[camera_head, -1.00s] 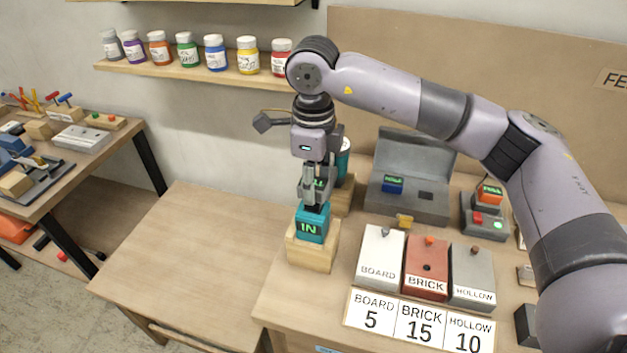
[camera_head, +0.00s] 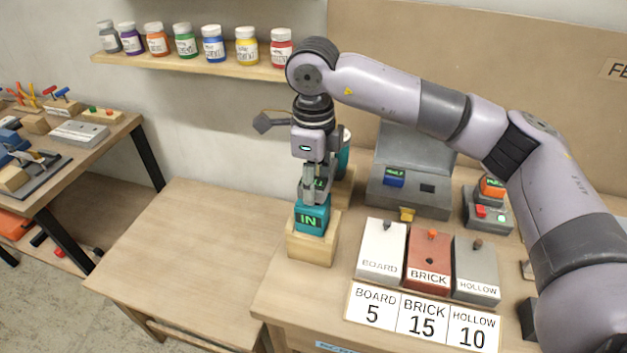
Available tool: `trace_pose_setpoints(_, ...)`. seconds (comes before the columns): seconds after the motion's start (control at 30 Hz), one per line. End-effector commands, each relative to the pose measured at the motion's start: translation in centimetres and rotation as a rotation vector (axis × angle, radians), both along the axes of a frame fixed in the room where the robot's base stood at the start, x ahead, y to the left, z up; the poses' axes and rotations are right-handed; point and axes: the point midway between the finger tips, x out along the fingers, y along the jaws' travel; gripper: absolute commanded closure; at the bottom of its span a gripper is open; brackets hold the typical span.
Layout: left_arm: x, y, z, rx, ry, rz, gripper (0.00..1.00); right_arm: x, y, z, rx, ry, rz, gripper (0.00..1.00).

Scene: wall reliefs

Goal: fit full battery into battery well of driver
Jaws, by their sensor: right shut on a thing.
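My right gripper (camera_head: 313,192) points straight down and is shut on the full battery (camera_head: 321,184), whose green letters "LL" show beside the fingers. The fingers hide most of the battery. Right below is a teal block marked "IN" in green (camera_head: 311,220), apparently the driver's battery end, standing in a wooden block (camera_head: 310,247). The battery's lower end meets the teal block's top. I cannot tell how deep it sits in the well. My left gripper is not in view.
A teal cylinder (camera_head: 344,160) stands close behind. A grey case (camera_head: 415,200) holds a blue battery (camera_head: 394,177). An orange battery (camera_head: 491,188) sits on a grey charger (camera_head: 487,216). Board, brick and hollow blocks (camera_head: 428,262) stand right. The lower table (camera_head: 190,260) is clear.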

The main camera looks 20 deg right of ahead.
Motion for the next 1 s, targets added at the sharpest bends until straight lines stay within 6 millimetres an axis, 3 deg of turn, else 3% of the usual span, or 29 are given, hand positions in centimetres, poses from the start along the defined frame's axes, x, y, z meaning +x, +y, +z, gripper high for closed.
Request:
trace_pose_setpoints(0.4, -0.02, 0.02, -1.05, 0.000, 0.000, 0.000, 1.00, -0.04, 0.00, -1.23, 0.000, 0.001, 0.001, 1.00)
trace_pose_setpoints(0.43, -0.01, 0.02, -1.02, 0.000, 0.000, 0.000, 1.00, -0.04, 0.00, -1.19, 0.000, 0.001, 0.001, 0.65)
trace_pose_setpoints(0.77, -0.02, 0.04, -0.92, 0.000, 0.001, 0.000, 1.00, -0.02, 0.00, -1.06, 0.000, 0.001, 0.000, 0.43)
trace_pose_setpoints(1.0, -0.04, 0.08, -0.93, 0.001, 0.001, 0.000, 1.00, -0.02, -0.01, -1.10, 0.000, 0.001, 0.000, 0.42)
